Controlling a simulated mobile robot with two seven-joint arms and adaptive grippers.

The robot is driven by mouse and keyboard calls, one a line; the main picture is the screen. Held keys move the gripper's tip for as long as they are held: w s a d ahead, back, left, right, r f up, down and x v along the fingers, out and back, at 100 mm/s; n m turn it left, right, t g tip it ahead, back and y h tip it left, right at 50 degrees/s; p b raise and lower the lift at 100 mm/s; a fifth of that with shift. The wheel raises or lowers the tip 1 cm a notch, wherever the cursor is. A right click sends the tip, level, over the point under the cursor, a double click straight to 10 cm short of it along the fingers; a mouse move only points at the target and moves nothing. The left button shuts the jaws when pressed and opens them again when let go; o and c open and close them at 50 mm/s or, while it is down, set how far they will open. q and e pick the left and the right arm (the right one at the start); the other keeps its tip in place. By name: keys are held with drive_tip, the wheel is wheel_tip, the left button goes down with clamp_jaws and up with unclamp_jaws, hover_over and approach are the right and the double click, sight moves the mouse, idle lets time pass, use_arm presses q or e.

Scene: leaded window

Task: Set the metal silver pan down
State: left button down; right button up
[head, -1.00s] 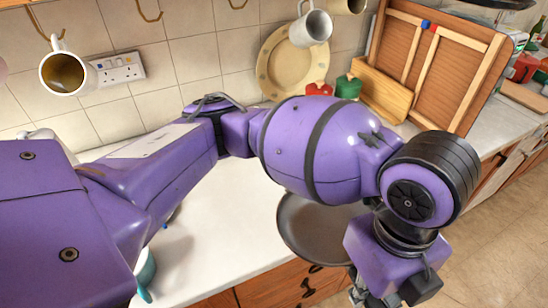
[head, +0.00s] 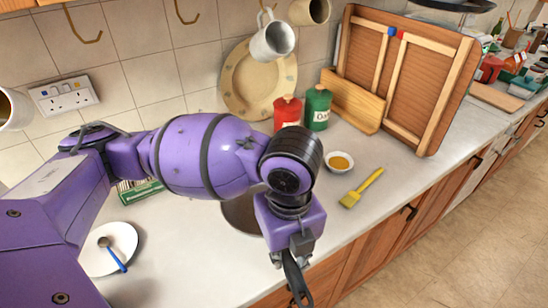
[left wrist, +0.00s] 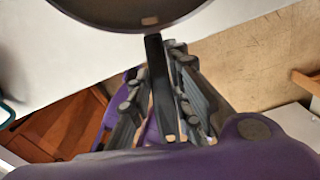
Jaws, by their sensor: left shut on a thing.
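The silver-grey metal pan (head: 238,214) is over the worktop near its front edge in the head view, mostly hidden behind my left arm. Its dark handle (head: 296,281) points down toward the floor side. My left gripper (head: 287,262) is shut on the handle. In the left wrist view, the underside or body of the pan (left wrist: 130,12) fills the top, and the handle (left wrist: 161,95) lies between the fingers of my left gripper (left wrist: 160,82). I cannot tell whether the pan touches the worktop. My right gripper is not in view.
A white plate with a spoon (head: 112,238) lies at the left. A small bowl (head: 340,162) and a yellow brush (head: 362,188) lie to the right of the pan. Red (head: 287,111) and green (head: 317,108) canisters stand behind. The worktop (head: 185,265) has bare room left of the pan.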

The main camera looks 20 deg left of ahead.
use_arm(q)
drive_tip(key=shift+w+a+f, duration=0.5)
drive_tip(key=shift+a+f, duration=0.05)
drive_tip(key=shift+f, duration=0.2)
drive_tip(key=f, duration=0.3)
drive_tip(key=shift+w+a+f+b, duration=0.15)
drive_tip(key=shift+a+f+b, duration=0.05)
drive_tip(key=shift+f+b, duration=0.15)
drive_tip(key=c, duration=1.6)
unclamp_jaws()
drive_tip(key=shift+r, duration=0.1)
wheel_tip(320, 180, up, 12)
drive_tip(key=shift+p, duration=0.8)
